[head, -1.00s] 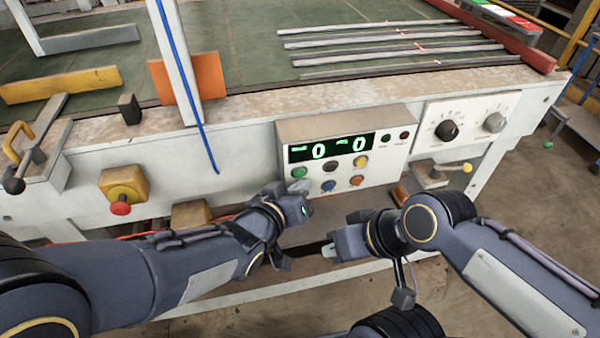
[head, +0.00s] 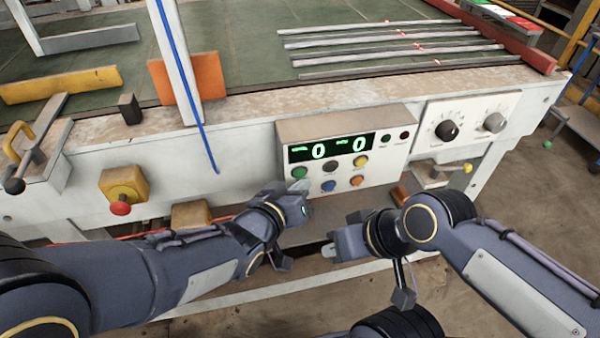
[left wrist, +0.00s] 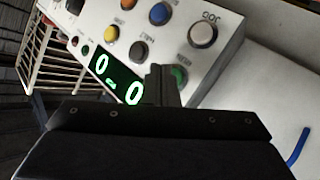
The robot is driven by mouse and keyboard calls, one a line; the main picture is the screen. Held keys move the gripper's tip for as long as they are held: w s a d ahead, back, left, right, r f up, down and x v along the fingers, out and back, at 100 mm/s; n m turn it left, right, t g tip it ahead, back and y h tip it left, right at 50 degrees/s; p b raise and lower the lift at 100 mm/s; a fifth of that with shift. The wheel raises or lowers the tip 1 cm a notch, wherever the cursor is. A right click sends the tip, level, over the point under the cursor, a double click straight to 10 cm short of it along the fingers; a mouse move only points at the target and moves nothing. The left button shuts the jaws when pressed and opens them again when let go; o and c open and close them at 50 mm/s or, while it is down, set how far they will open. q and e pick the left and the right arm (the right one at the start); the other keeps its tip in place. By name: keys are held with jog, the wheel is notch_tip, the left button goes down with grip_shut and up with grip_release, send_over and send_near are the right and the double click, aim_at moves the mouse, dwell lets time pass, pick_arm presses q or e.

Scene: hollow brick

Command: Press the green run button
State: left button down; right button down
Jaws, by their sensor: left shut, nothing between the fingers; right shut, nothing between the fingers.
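The green run button (head: 299,172) is at the upper left of the button group on the control box (head: 388,165), under the display. In the left wrist view the green button (left wrist: 180,76) shows just right of my shut fingers, which partly cover it. My left gripper (head: 300,187) is shut and empty, with its tips just below the green button in the head view; I cannot tell whether they touch anything. In the left wrist view its fingers (left wrist: 161,84) point at the panel. My right gripper (head: 330,252) is shut and empty, below the box.
Black (head: 330,166), yellow (head: 361,161), blue (head: 328,186) and orange (head: 357,180) buttons sit close by. A large silver button (left wrist: 203,34) is near the green one. The display (head: 335,149) reads 0 and 0. A red emergency knob (head: 121,208) is at left.

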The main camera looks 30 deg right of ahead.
pick_arm(q)
jog(key=shift+w, duration=0.1)
jog(key=shift+w+d+b, duration=0.1)
jog(key=shift+w+b, duration=0.2)
jog(key=shift+w, duration=0.05)
jog(key=shift+w+d, duration=0.1)
jog(key=shift+w, duration=0.25)
dwell(0.8)
dwell(0.3)
jog(key=shift+s+a+b, duration=0.2)
jog(key=shift+s+b, duration=0.5)
jog(key=shift+s, duration=0.1)
jog(key=s, duration=0.2)
jog(key=s+a+b, duration=0.1)
jog(key=s, duration=0.1)
jog(key=shift+s+a, duration=0.1)
jog(key=shift+s, duration=0.3)
